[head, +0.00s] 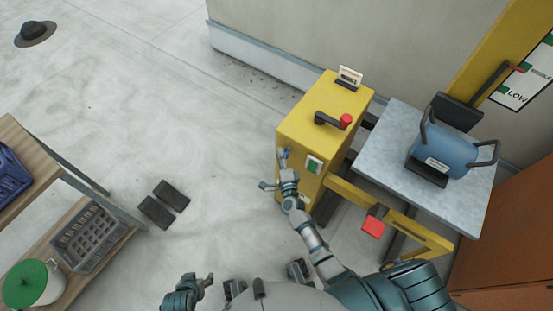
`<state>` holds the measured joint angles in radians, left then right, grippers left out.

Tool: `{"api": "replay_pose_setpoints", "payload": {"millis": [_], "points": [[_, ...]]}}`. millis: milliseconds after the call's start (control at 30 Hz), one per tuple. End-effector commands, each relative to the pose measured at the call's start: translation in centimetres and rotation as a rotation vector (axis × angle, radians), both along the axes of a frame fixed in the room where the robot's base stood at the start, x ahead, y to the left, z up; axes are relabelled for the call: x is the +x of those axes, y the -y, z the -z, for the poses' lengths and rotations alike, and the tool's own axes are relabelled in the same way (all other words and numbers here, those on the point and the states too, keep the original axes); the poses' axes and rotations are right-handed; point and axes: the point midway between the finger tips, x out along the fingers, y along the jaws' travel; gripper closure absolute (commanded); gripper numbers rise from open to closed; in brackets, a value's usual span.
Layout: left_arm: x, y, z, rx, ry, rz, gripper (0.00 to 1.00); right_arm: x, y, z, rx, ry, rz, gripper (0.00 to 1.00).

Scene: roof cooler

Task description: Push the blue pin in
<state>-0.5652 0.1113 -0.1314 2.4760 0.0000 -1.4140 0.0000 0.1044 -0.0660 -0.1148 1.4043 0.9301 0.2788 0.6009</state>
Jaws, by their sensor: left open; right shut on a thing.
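The blue pin (288,154) shows as a small blue spot on the left face of the yellow box (318,118), partly hidden by my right gripper. My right gripper (279,174) is against that face and shut on the blue pin. How deep the pin sits cannot be told. My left gripper (207,281) is open and empty, low in the head view, over the floor and away from the box.
A red-knobbed lever (346,120) tops the box; a green-and-white switch (314,164) is on its front. A blue container (442,156) stands on the grey table (383,165). A red pad (373,227) is near my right arm.

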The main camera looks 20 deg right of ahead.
Motion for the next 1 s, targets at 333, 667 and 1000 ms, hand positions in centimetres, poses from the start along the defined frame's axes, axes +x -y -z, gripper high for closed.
{"api": "replay_pose_setpoints", "payload": {"millis": [333, 667, 1000], "points": [[0.2, -0.4, 0.0, 0.014, 0.002, 0.011, 0.33, 0.2, 1.6, -0.1, -0.001, 0.007, 0.023, 0.39], [0.0, 0.1, 0.0, 0.002, -0.003, 0.006, 0.33, 0.2, 0.7, -0.5, -0.011, 0.01, 0.021, 0.39], [-0.3, 0.0, 0.1, 0.007, -0.008, 0.004, 0.33, -1.2, 0.5, -0.2, -0.006, 0.007, 0.017, 0.39]]}}
